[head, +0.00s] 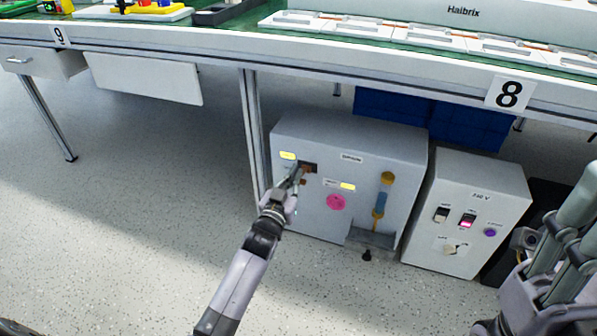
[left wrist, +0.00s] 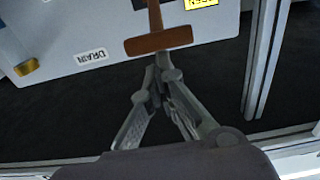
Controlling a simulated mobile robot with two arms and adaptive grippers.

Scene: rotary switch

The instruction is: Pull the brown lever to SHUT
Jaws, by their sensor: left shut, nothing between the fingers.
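The brown lever (head: 308,169) sticks out of a dark slot in the upper left of a grey box (head: 388,155) under the bench. In the left wrist view it is a brown T-shaped handle (left wrist: 158,40) at the top, with a yellow label reading OPEN (left wrist: 200,3) beside it, upside down. My left gripper (head: 298,175) is at the lever. In the left wrist view its fingertips (left wrist: 163,62) are together, just at the edge of the crossbar. The fingers are shut and hold nothing; I cannot tell whether they touch the bar.
A bench leg (head: 252,130) is close on the left. Open floor (head: 120,230) lies left.

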